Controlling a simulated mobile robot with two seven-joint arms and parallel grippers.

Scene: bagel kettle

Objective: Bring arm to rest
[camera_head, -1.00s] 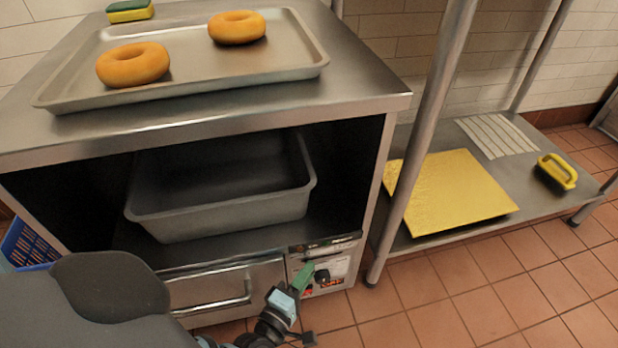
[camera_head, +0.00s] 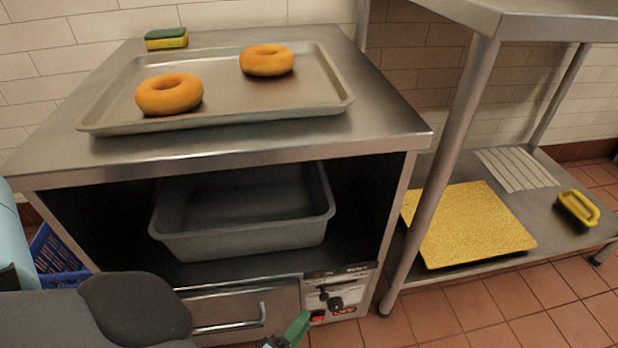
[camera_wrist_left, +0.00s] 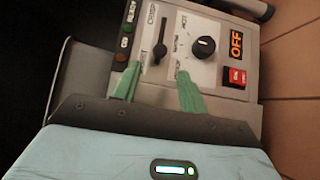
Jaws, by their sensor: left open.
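My left gripper (camera_head: 295,331) is at the bottom edge of the head view, in front of the cabinet's control panel (camera_head: 335,294). Only a green fingertip and a bit of dark hardware show there. In the left wrist view the two green fingers of my left gripper (camera_wrist_left: 157,84) stand apart with nothing between them. Behind them the panel (camera_wrist_left: 216,22) shows a slider, a black knob, a red switch and an orange-lit display. I cannot tell the exact gap between fingertips and panel. My right gripper is not in view.
A metal tray (camera_head: 235,97) with two bagels (camera_head: 169,94) and a sponge (camera_head: 166,39) are on the cabinet top. A grey bin (camera_head: 243,222) sits inside. A low shelf (camera_head: 545,232) at right holds a yellow board (camera_head: 468,225). Tiled floor (camera_head: 500,318) is clear at lower right.

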